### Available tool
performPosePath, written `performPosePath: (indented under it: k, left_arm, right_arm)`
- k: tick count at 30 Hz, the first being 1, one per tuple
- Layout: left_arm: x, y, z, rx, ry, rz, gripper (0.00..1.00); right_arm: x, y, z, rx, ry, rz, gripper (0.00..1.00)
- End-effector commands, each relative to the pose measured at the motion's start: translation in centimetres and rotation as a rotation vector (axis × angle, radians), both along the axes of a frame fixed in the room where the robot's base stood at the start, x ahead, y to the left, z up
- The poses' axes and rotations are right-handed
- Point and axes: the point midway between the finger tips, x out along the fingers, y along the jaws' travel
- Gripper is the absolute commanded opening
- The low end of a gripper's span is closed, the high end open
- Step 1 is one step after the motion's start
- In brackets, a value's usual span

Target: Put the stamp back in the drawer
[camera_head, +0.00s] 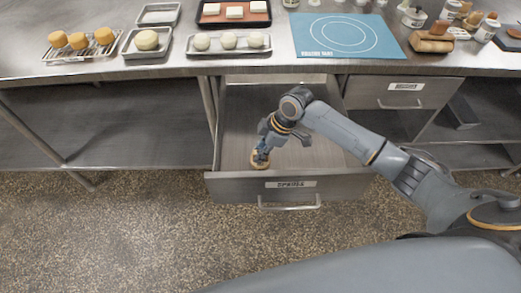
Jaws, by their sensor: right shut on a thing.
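The open drawer (232,187) sticks out below the counter at the centre, with a label and a bar handle on its front. My right gripper (262,153) points down inside the drawer's outline, near its front wall. It is shut on the stamp (260,163), a small round tan piece at the fingertips, mostly covered by the fingers. I cannot tell whether the stamp touches the drawer floor. The drawer's visible floor is otherwise bare. My left gripper is not in view.
A second drawer (398,93) at the right is shut. Open floor lies in front.

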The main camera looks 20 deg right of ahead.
Motion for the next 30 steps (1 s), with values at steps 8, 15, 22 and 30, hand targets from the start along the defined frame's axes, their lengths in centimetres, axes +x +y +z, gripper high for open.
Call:
performPosePath:
  k: [8,15,22,30]
  left_arm:
    - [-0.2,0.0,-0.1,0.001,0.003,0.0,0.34]
    - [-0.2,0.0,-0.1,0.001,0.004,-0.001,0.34]
    - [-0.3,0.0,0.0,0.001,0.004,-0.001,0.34]
    - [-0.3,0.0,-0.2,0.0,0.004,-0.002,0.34]
  right_arm:
    - [0.0,0.0,-0.1,0.0,0.0,0.0,0.43]
    - [0.0,0.0,-0.1,0.0,0.0,0.0,0.43]
    - [-0.1,-0.8,1.7,0.0,-0.003,-0.001,0.43]
    - [-0.7,-2.9,7.1,0.0,-0.004,-0.001,0.43]
